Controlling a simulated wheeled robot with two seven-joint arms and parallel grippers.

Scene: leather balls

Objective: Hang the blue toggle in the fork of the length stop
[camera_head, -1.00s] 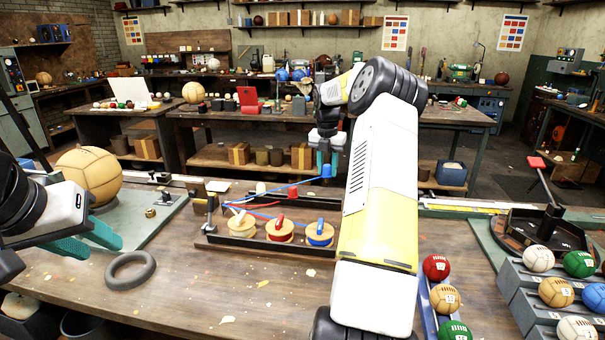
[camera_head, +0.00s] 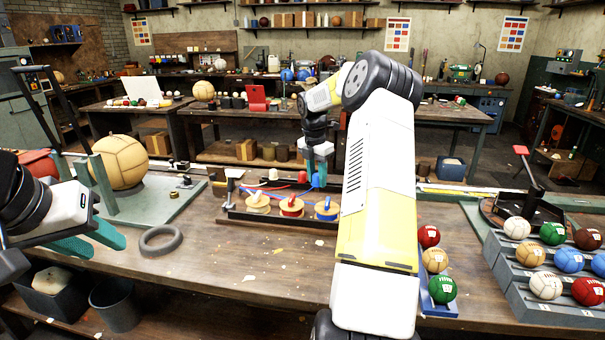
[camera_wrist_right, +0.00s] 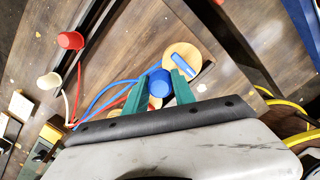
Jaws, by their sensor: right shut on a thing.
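My right gripper (camera_head: 317,174) is shut on the blue toggle (camera_head: 317,182), above the back of the spool tray. In the right wrist view the toggle (camera_wrist_right: 158,84) sits between the two green fingertips, and a blue cord runs from it to the left. The post with a pale flat top (camera_head: 228,174) at the tray's left end looks like the length stop; its fork cannot be made out. The toggle is to the right of that post and apart from it. My left gripper (camera_head: 92,241) is open and empty at the left, over the table's front.
Red (camera_head: 302,177) and white (camera_head: 273,174) toggles stand left of the blue one. Several spools, including a blue-centred one (camera_head: 326,208), sit in the tray. A dark ring (camera_head: 161,240), a large leather ball (camera_head: 122,162) and racks of small balls (camera_head: 540,285) are around.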

